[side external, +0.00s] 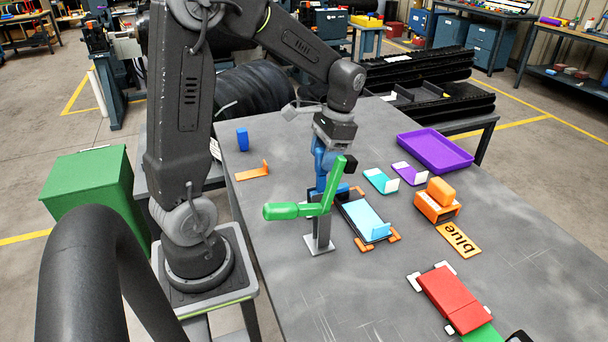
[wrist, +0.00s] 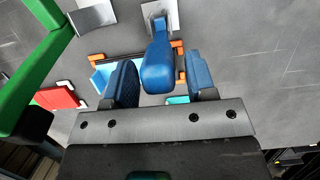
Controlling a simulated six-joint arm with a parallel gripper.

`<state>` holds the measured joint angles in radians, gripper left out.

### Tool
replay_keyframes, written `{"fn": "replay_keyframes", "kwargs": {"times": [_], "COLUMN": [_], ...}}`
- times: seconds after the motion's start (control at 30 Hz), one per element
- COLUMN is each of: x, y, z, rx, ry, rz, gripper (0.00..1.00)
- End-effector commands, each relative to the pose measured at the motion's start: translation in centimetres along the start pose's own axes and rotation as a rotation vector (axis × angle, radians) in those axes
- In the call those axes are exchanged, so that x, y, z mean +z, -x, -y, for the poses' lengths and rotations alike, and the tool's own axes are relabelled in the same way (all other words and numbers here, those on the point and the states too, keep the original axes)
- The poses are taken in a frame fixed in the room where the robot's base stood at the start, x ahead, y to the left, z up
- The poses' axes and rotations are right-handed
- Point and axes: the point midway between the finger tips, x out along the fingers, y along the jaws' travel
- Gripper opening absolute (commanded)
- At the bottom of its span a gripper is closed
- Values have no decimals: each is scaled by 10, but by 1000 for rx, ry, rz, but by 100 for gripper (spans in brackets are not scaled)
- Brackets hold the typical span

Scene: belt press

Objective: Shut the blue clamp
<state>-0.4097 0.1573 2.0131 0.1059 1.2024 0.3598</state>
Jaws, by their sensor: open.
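The blue clamp's rounded handle (wrist: 160,68) stands between the two blue finger pads of my gripper (wrist: 162,60) in the wrist view, with gaps visible on both sides. My gripper is open around it and holds nothing. In the side external view my gripper (side external: 326,158) is low over the table, and the blue clamp is mostly hidden behind it and the green clamp (side external: 287,211). A light blue bracket plate (side external: 364,220) lies between orange corner pieces beside the clamp; whether the clamp touches it cannot be told.
The green clamp's upright arm (side external: 333,184) is close to my gripper. The front-left table is clear.

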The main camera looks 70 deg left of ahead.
Motion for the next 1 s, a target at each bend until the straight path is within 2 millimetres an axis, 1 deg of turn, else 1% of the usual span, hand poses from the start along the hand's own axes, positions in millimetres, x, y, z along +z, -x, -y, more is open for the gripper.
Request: {"fn": "replay_keyframes", "kwargs": {"times": [0.2, 0.7, 0.83, 1.0], "x": [0, 0, 0, 1], "y": [18, 54, 59, 59], "z": [0, 0, 0, 0], "rx": [-1, 0, 0, 1], "ry": [-1, 0, 0, 0], "rz": [-3, -1, 0, 1], "gripper": [51, 51, 51, 51]}}
